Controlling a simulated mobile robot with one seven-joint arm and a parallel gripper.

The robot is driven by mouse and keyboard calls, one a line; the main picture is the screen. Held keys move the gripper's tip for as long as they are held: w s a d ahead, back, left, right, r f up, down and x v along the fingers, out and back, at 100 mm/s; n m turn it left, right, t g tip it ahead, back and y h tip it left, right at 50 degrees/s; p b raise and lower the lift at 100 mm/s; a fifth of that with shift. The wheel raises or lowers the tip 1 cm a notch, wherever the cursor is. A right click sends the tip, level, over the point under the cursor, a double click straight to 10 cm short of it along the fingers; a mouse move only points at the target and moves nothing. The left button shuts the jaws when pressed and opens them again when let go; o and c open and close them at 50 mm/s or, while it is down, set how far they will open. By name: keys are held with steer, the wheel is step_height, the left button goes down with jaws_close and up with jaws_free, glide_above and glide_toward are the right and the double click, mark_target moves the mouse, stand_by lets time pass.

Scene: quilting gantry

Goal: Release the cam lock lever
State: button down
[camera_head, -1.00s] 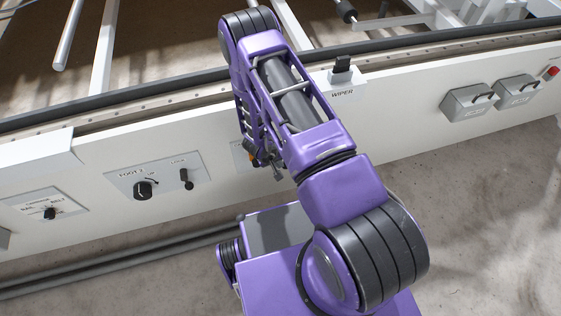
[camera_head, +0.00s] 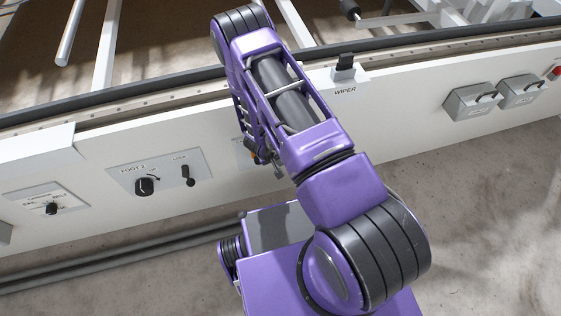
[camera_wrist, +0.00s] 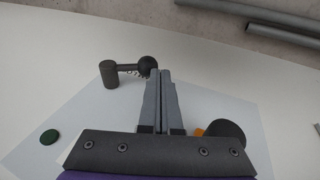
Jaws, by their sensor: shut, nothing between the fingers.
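In the wrist view a dark lever, which looks like the cam lock lever (camera_wrist: 127,69), stands on a pale plate (camera_wrist: 85,125). It has a thick round post at the left and a thin arm ending in a ball knob at the right. My gripper (camera_wrist: 158,72) is shut and empty, its fingertips right beside the ball knob and overlapping its edge. I cannot tell whether they touch. In the head view my arm covers most of this plate, and the lever is not clearly seen.
A green button (camera_wrist: 49,136) and a dark round knob (camera_wrist: 226,133), partly hidden by my gripper, share the plate. The white rail also carries a FOOT panel with a black dial (camera_head: 145,187) and lock lever (camera_head: 188,176), a WIPER switch (camera_head: 344,68) and grey boxes (camera_head: 473,101).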

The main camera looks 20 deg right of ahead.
steer(key=p+v, duration=0.5)
steer(key=v, duration=1.1)
steer(key=shift+r, duration=0.3)
